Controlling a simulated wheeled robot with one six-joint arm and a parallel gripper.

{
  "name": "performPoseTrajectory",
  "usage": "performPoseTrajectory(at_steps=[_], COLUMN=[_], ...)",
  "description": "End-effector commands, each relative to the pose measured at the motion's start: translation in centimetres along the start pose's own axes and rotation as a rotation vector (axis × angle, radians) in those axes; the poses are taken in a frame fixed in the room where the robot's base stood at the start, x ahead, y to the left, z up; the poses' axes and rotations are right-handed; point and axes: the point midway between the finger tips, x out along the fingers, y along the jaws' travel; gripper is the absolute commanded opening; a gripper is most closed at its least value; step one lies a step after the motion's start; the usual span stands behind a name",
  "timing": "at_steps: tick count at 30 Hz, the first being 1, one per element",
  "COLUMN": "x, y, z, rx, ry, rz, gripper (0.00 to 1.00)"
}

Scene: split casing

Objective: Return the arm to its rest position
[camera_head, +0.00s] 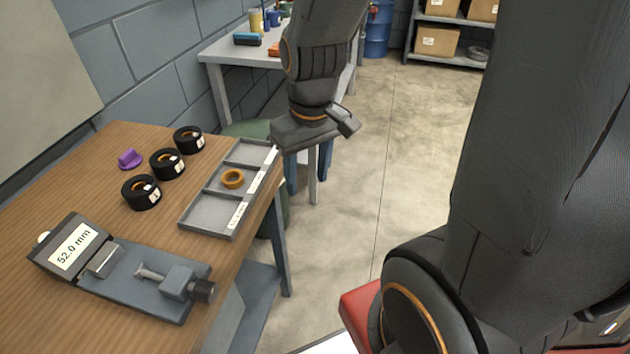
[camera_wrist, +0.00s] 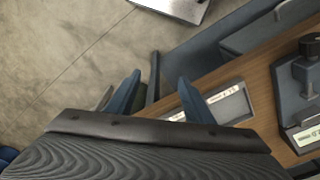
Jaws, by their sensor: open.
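My gripper (camera_head: 308,178) hangs from my dark arm just past the right edge of the wooden table (camera_head: 110,225). Its two blue fingers point down, apart, with nothing seen between them. In the wrist view the fingers (camera_wrist: 160,78) also stand apart and empty, with floor and the table edge beyond them. A grey sorting tray (camera_head: 208,212) lies on the table left of the gripper. An orange ring (camera_head: 232,179) sits in its middle compartment. The gripper's wrist hides part of the area beyond the tray's far end.
Several black rings (camera_head: 167,164) and a purple part (camera_head: 130,159) lie left of the tray. A measuring device (camera_head: 140,279) reading 52.0 mm stands at the front. A grey table (camera_head: 232,51) with items and a shelf of boxes (camera_head: 437,40) stand behind. Floor (camera_head: 400,130) to the right is clear.

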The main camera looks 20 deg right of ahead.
Motion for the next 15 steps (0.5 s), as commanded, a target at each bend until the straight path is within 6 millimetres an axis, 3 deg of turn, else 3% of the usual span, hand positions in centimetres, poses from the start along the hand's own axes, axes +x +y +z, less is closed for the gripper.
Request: performPoseTrajectory(at_steps=[3, 6, 15], x=[0.6, 0.8, 0.8], y=[0.7, 0.8, 0.9], z=[1.8, 2.4, 2.5], rx=[0.113, 0.156, 0.165], ry=[-0.008, -0.01, -0.01], rz=[0.019, 0.026, 0.027], gripper=[0.48, 0.48, 0.48])
